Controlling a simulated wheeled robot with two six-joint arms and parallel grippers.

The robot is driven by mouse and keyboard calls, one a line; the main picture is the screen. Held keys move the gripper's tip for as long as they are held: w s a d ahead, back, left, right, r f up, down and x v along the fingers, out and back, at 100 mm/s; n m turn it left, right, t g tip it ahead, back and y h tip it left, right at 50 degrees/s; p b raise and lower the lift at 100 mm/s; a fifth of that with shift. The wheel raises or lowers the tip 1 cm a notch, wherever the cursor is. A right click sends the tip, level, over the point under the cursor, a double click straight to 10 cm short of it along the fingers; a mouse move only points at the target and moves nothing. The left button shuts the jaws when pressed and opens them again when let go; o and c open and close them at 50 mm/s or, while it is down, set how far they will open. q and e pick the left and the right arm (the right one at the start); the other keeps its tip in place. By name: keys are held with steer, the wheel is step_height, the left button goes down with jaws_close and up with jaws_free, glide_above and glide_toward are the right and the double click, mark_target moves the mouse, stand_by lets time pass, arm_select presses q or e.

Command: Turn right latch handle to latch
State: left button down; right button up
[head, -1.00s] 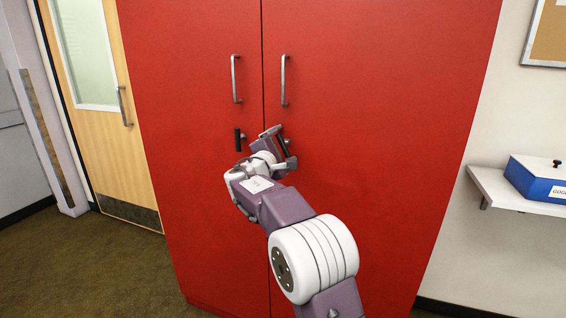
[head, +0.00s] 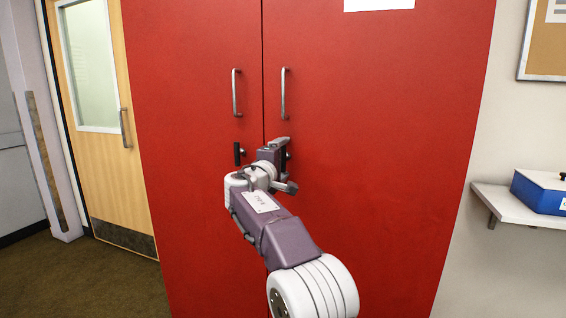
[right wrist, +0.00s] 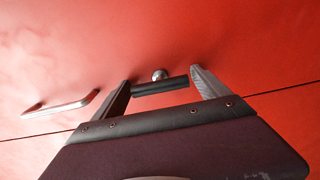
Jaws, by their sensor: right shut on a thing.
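The right latch handle (right wrist: 160,86) is a short black bar on a round metal stem, on the red cabinet's right door. My right gripper (right wrist: 160,80) is shut on it, with one finger at each end of the bar. The bar runs roughly parallel to the door seam. In the head view my right gripper (head: 281,152) is at the right door and covers most of that handle. The left latch handle (head: 238,154) is a black bar standing upright on the left door, just left of the gripper. My left gripper is in neither view.
The red cabinet (head: 390,150) has two upright metal pulls, left (head: 236,93) and right (head: 284,93), above the latches. The right pull also shows in the right wrist view (right wrist: 62,107). A shelf (head: 510,207) with a blue box (head: 540,192) is at right, a wooden door (head: 110,180) at left.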

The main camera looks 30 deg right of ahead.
steer(key=o, duration=1.2)
steer(key=b+v, duration=0.1)
steer(key=v, duration=0.8)
steer(key=shift+d, duration=0.1)
